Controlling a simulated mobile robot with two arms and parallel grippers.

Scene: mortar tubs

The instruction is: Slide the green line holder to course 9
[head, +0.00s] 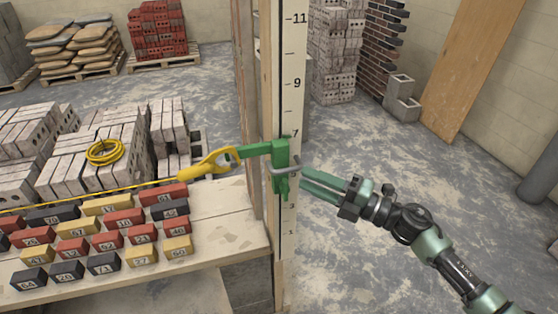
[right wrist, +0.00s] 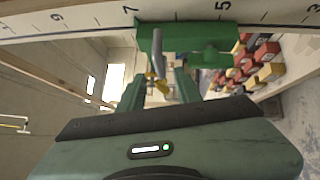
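The green line holder (head: 281,155) sits on the white numbered pole (head: 291,60), its top just below the 7. In the right wrist view the holder (right wrist: 205,38) spans from beside the 7 to about the 5. A grey bar handle (right wrist: 158,50) sticks out from it. A yellow line block (head: 211,163) hangs on its left arm, with a yellow line running left. My right gripper (head: 304,181) is at the right of the holder. Its fingers are apart, one either side of the handle, with gaps visible. My left gripper is not in view.
A bench (head: 225,236) with numbered red, black and yellow blocks stands left of the pole. Grey bricks with a coiled yellow line (head: 104,152) lie behind it. The pole above the holder looks clear past 9 and 11. A plank (head: 475,70) leans at the right.

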